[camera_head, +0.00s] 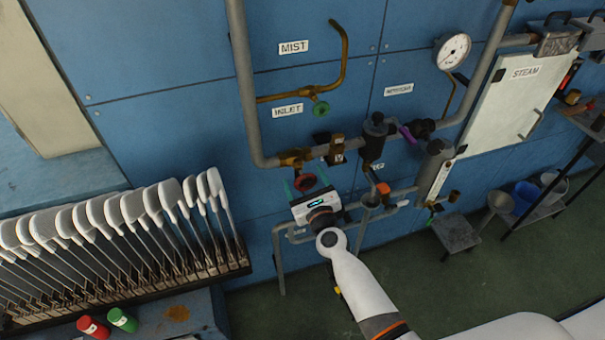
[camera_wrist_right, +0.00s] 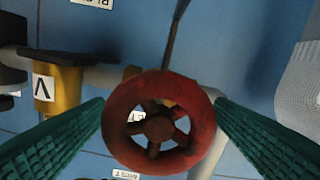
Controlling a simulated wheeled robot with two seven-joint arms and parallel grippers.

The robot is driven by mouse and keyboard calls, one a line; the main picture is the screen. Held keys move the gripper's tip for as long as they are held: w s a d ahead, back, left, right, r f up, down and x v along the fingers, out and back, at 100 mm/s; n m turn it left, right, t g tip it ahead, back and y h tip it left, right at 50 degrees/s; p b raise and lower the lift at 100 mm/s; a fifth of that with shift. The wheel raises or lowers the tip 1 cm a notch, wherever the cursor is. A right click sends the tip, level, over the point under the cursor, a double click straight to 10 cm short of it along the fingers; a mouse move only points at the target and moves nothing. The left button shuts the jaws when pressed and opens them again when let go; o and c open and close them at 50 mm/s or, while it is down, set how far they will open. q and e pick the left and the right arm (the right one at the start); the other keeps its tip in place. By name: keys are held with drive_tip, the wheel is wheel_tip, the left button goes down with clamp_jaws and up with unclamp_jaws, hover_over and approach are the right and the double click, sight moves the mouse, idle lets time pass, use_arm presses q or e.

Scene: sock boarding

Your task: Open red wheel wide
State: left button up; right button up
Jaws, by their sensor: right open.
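The red wheel (camera_head: 305,182) is a small round handwheel on the pipe under the INLET label. In the right wrist view the red wheel (camera_wrist_right: 159,128) faces the camera, with spokes and a dark hub. My right gripper (camera_head: 307,185) is open at the wheel, its green fingers pointing at the wall. In the wrist view the right gripper (camera_wrist_right: 160,103) has one finger on each side of the rim. The left finger looks very close to the rim; I cannot tell whether either touches. My left gripper is not in view.
A brass valve body (camera_head: 296,158) sits on the grey pipe (camera_head: 246,90) just above the wheel. A green wheel (camera_head: 320,108) is higher up. An orange-red handle (camera_head: 383,188) is to the right. A rack of white sock boards (camera_head: 130,215) stands at left.

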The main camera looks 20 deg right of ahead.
drive_tip(key=shift+w, duration=1.05)
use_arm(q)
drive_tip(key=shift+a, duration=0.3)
use_arm(e)
drive_tip(key=c, duration=1)
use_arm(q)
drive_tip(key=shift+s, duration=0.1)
